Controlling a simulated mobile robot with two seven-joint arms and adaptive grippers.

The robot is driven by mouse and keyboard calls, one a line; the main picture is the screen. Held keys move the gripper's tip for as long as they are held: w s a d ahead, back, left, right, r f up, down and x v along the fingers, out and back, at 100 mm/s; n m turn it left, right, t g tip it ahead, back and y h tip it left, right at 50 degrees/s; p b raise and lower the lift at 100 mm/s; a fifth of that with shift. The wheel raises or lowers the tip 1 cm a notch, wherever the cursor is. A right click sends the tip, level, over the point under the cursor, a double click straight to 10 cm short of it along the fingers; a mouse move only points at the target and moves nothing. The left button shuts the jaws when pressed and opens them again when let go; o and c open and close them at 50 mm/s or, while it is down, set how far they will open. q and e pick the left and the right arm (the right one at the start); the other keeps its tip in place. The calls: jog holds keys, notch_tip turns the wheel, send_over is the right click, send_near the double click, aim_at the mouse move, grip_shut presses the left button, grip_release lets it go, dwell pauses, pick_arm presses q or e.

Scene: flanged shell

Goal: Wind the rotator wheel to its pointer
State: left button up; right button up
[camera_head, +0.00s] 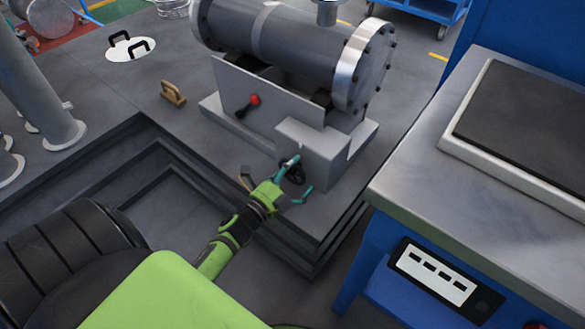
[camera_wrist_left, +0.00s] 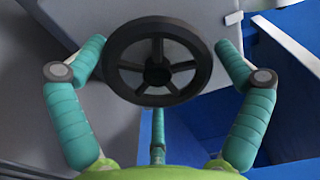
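The rotator wheel (camera_wrist_left: 157,93) is a black spoked handwheel. It fills the upper middle of the left wrist view, and part of it shows in the head view (camera_head: 298,174) on the front of a grey box (camera_head: 322,157). My left gripper (camera_head: 290,180) is at the wheel. Its teal fingers are spread in the left wrist view (camera_wrist_left: 158,48), one on each side of the rim with narrow gaps, and a third finger below. I see no clear grip on the rim. I cannot make out the pointer for certain. My right gripper is not in view.
The box belongs to a stand carrying a large flanged grey cylinder (camera_head: 290,35). A red-knobbed lever (camera_head: 254,100) sits on the stand's front plate. A stepped pit (camera_head: 150,165) lies to the left. A blue-legged workbench (camera_head: 420,190) stands close on the right.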

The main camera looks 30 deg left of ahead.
pick_arm(q)
jog(key=shift+a, duration=0.15)
jog(key=s, duration=1.2)
jog(key=shift+a, duration=0.4)
